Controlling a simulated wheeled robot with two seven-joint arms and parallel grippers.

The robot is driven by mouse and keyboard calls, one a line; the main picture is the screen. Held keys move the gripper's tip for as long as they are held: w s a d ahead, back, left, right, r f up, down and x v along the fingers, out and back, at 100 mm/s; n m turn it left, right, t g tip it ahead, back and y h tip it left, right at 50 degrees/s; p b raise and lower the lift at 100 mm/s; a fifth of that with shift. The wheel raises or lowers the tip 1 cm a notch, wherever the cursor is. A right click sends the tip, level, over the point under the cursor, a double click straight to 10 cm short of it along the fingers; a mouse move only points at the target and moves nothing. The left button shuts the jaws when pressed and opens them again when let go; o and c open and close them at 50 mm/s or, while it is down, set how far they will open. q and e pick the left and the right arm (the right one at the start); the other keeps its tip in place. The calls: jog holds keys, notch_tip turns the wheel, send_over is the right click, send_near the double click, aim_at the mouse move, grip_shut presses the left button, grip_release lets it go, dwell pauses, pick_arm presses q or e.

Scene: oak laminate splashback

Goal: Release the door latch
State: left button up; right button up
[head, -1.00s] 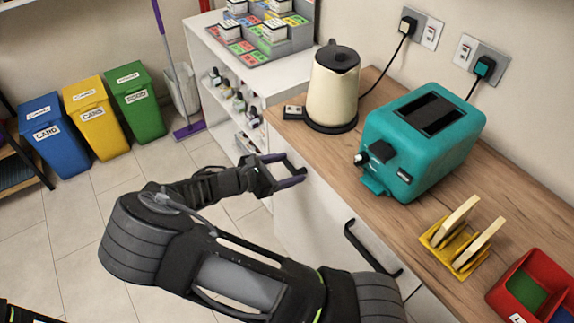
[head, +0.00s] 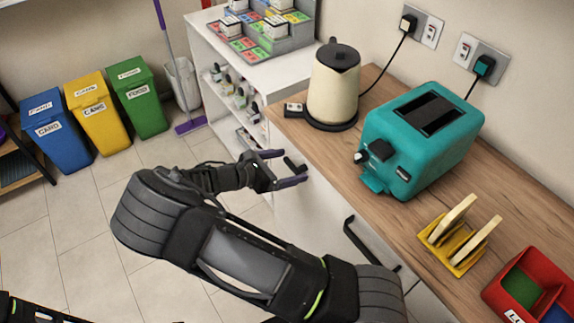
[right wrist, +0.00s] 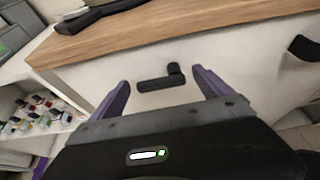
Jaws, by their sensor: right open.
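The door latch (head: 295,166) is a small black lever on the white cabinet front, below the worktop edge. In the right wrist view the latch (right wrist: 160,80) shows a bar lying nearly level, with a rounded knob at its right end. My right gripper (head: 292,168) is open, with purple fingers pointing at the cabinet front. In the right wrist view the latch appears between the two fingertips of the gripper (right wrist: 160,88), with a visible gap on each side. No contact shows. My left gripper is out of view.
A black bar handle (head: 370,245) sticks out of the cabinet front to the right of the latch. The wooden worktop (head: 325,155) overhangs above, carrying a kettle (head: 333,90), a teal toaster (head: 420,140) and a yellow rack (head: 450,252). Open shelves (head: 235,100) stand left.

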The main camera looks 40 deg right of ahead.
jog(key=v, duration=0.7)
jog(key=shift+a+b, duration=0.35)
jog(key=shift+r, duration=0.1)
jog(key=s+a+f+m+g+y, duration=0.25)
jog(key=s+f+y, duration=0.25)
jog(key=s+f, duration=0.5)
jog(key=s+a+f+m+g+y, duration=0.1)
jog(key=s+a+f+m+y, duration=0.5)
jog(key=f, duration=0.7)
jog(key=s+a+m+t+y, duration=0.2)
jog(key=a+m+y, duration=0.1)
jog(key=a+m, duration=0.2)
jog(key=s+a+m+t+y, duration=0.2)
jog(key=a+m+y, duration=0.1)
jog(key=a+m, duration=0.3)
jog(key=a+r, duration=0.1)
jog(key=a, duration=0.1)
jog(key=shift+s+a+t+y, duration=0.3)
jog(key=shift+a+t+y, duration=0.05)
jog(key=shift+y, duration=0.05)
